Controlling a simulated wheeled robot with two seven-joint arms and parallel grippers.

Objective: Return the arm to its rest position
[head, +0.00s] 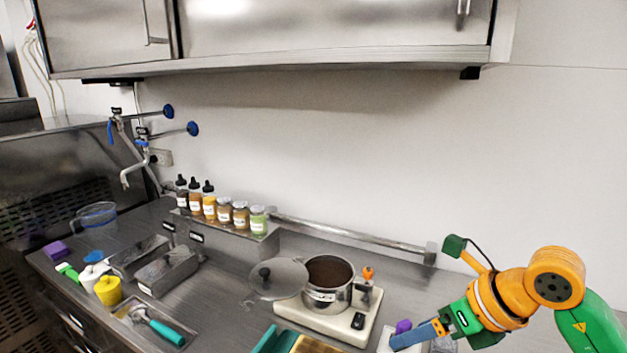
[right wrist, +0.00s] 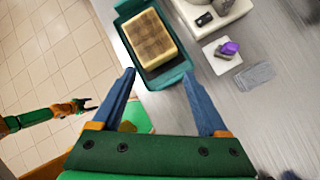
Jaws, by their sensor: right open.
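My right arm comes in from the lower right in the head view, with its right gripper (head: 418,335) low over the right end of the steel counter (head: 230,285). In the right wrist view the two blue fingers of the right gripper (right wrist: 161,80) stand wide apart with nothing between them. They are near the front end of a teal tray (right wrist: 184,72) that holds a tan block (right wrist: 150,40). My left gripper (right wrist: 86,104) shows small at the left of the right wrist view, over the tiled floor; its jaws are too small to read. The left arm is not in the head view.
A pot (head: 328,285) sits on a white hot plate (head: 338,322), a lid (head: 278,279) beside it. A purple item (right wrist: 229,48) rests on a small white dish (right wrist: 217,63). Several bottles (head: 210,207) stand at the back. Cabinets (head: 330,28) hang above; air over the counter is open.

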